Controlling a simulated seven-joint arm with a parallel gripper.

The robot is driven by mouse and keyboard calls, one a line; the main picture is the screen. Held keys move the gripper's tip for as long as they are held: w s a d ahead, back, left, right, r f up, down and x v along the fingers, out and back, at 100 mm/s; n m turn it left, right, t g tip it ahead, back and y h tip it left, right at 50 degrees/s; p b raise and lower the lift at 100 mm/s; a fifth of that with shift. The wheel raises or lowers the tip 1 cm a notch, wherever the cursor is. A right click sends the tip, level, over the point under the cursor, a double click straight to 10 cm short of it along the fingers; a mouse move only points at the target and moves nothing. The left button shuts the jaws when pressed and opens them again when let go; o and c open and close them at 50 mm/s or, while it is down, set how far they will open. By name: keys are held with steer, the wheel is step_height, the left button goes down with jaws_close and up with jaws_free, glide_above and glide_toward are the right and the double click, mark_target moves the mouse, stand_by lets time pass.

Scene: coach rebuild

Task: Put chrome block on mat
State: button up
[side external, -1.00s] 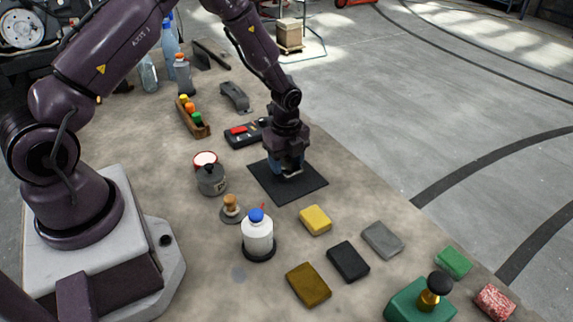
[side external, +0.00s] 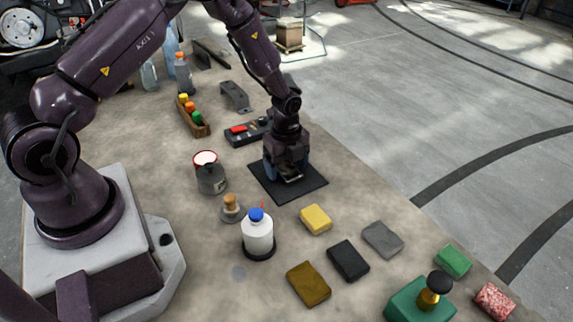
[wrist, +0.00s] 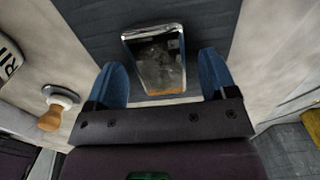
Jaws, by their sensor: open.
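The chrome block (wrist: 155,60) is a shiny mirrored rectangle lying on the dark mat (wrist: 220,22), seen in the wrist view. The mat also shows in the side external view (side external: 312,186) as a black square on the worktable. My gripper (side external: 287,174) is low over the mat, pointing down. In the wrist view my gripper (wrist: 163,78) is open, with one blue finger on each side of the block and a visible gap to each. In the side external view the gripper mostly hides the block.
A yellow block (side external: 316,219), a black block (side external: 348,261) and a grey block (side external: 382,239) lie in front of the mat. A white bottle with blue cap (side external: 257,232) and a grey pot (side external: 211,179) stand left. A control box (side external: 246,132) sits behind.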

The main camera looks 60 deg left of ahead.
step_height(320, 180, up, 12)
steer(key=f, duration=0.1)
step_height(320, 180, up, 16)
steer(key=n+t+y, duration=0.1)
steer(key=n+t, duration=0.1)
steer(key=n, duration=0.5)
glide_above(287, 168)
steer(key=s+d, duration=0.4)
steer(key=s, duration=0.3)
steer(key=s+d+r+n+t, duration=0.1)
steer(key=s+r+n, duration=0.2)
steer(key=s+n, duration=0.2)
steer(key=s+d+r+n+t+h, duration=0.1)
steer(key=s+r+n, duration=0.3)
steer(key=s, duration=0.5)
steer(key=shift+s+d+n+t, duration=0.25)
steer(key=shift+d+n+t, duration=0.5)
steer(key=shift+n, duration=0.25)
